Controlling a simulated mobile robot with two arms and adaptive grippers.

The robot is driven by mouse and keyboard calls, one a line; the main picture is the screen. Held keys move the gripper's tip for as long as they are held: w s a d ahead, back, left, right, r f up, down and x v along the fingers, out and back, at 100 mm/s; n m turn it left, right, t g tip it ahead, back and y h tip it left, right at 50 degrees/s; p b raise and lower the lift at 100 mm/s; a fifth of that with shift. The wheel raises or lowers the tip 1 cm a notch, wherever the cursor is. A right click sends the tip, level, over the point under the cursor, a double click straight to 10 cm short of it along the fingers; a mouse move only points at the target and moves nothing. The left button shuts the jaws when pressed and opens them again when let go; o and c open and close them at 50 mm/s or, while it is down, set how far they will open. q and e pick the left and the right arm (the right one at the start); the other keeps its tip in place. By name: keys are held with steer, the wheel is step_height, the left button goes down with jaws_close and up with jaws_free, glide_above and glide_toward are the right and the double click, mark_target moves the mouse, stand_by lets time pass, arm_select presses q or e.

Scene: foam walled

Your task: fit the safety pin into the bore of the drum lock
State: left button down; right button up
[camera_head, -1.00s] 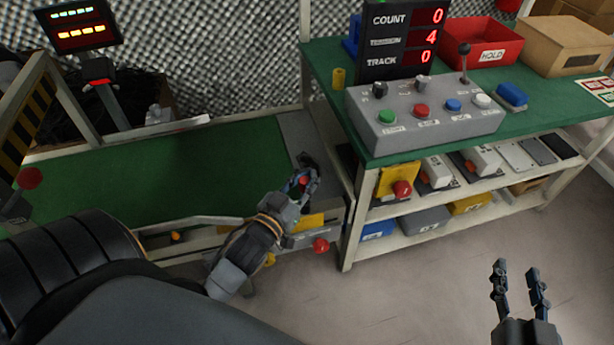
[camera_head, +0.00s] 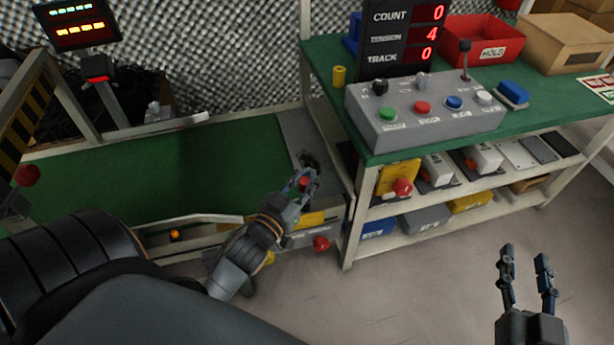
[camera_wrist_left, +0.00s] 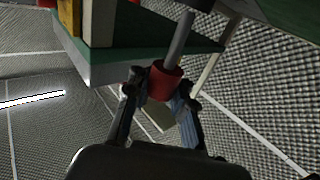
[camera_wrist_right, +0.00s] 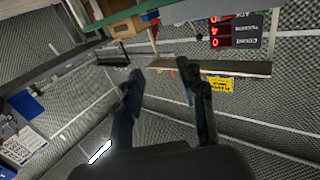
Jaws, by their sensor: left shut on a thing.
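My left gripper (camera_head: 304,181) is over the right end of the green belt in the head view. It is shut on the safety pin, whose red grip (camera_wrist_left: 165,80) sits between the fingers in the left wrist view. The pin's grey shaft (camera_wrist_left: 180,38) points away from the fingers. In the head view a bit of the red grip (camera_head: 303,183) shows, and the rest is hidden by the fingers. A dark round opening (camera_head: 309,160) lies just past the fingertips; I cannot tell whether the pin touches it. My right gripper (camera_head: 526,275) is open and empty above the floor.
A grey control box (camera_head: 425,115) with coloured buttons stands on the green bench (camera_head: 555,108) at right. A red HOLD bin (camera_head: 480,40) is behind it. A red knob (camera_head: 321,243) sticks out below the belt end. The floor around my right gripper is clear.

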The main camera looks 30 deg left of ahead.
arm_select(q)
steer(key=shift+f, duration=0.25)
arm_select(e)
steer(key=shift+r, duration=0.4)
arm_select(q)
steer(key=shift+f+b, duration=0.5)
steer(key=shift+f, duration=0.65)
steer(key=shift+f+b, duration=0.25)
steer(key=shift+b, duration=0.15)
steer(key=c, duration=1.1)
jaws_free()
steer(key=shift+o, duration=0.2)
arm_select(e)
step_height(320, 180, up, 6)
steer(key=t+y, duration=0.1)
steer(key=t, duration=0.3)
steer(key=shift+s+a+r+y, duration=0.2)
steer(key=shift+s+a+y, duration=0.2)
steer(key=shift+s, duration=0.05)
